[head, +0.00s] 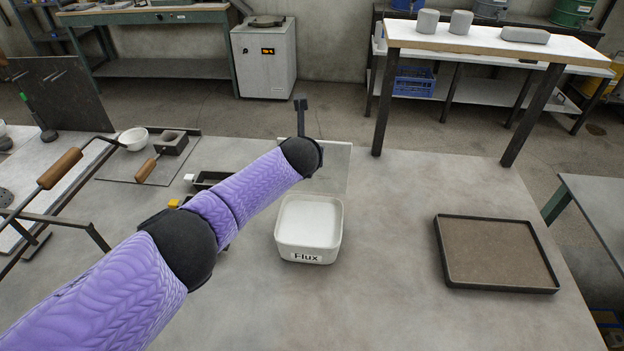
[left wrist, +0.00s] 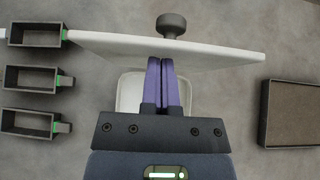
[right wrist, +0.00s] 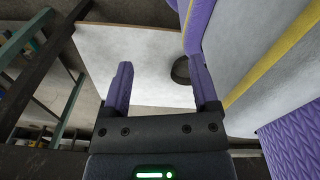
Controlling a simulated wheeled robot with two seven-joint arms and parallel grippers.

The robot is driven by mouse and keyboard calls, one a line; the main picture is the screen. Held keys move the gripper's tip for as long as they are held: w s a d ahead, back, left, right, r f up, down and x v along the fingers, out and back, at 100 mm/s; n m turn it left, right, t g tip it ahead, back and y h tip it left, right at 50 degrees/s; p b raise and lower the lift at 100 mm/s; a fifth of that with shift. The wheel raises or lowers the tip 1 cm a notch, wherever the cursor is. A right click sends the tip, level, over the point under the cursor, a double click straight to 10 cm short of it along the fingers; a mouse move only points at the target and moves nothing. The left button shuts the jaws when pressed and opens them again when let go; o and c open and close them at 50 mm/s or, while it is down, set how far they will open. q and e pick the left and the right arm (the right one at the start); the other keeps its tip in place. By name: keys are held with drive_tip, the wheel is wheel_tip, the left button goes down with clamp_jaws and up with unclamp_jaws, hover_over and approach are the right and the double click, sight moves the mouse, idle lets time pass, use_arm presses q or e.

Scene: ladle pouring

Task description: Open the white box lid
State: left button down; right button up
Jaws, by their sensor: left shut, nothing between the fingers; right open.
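The white box (head: 309,238) labelled "Flux" stands on the grey table, its top uncovered and pale inside. Its pale lid (head: 335,168) is raised and tilted behind the box, partly hidden by my left arm. In the left wrist view the lid (left wrist: 215,51) spans the picture, with a dark knob (left wrist: 172,24) on its far side. My left gripper (left wrist: 161,62) is shut and empty, its fingertips at the lid's near face; I cannot tell if they touch. The box (left wrist: 128,92) shows behind the fingers. My right gripper (right wrist: 160,85) is open and empty, away from the box.
A black-rimmed tray (head: 448,270) lies right of the box. Small dark moulds (left wrist: 32,78) stand on the left, partly behind my left arm in the head view. A wooden-handled tool (head: 146,168) and a white bowl (head: 134,138) are farther left. The table front is clear.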

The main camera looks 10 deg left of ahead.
use_arm(q)
drive_tip(key=w+b, duration=0.2)
drive_tip(key=b, duration=0.2)
drive_tip(key=w+b, duration=0.1)
drive_tip(key=b, duration=0.4)
drive_tip(key=shift+w+f, duration=0.35)
drive_tip(key=b, duration=0.1)
drive_tip(key=r+b, duration=0.1)
drive_tip(key=shift+w+r+b, duration=0.3)
drive_tip(key=shift+b, duration=0.05)
use_arm(e)
drive_tip(key=s+d+f, duration=0.1)
drive_tip(key=s+f, duration=0.1)
drive_tip(key=f, duration=0.4)
drive_tip(key=s+d+f+g, duration=0.1)
drive_tip(key=s+d+f, duration=0.1)
drive_tip(key=f, duration=0.5)
drive_tip(key=shift+s+d+h, duration=0.15)
drive_tip(key=shift+s+h, duration=0.1)
drive_tip(key=shift+h, duration=0.05)
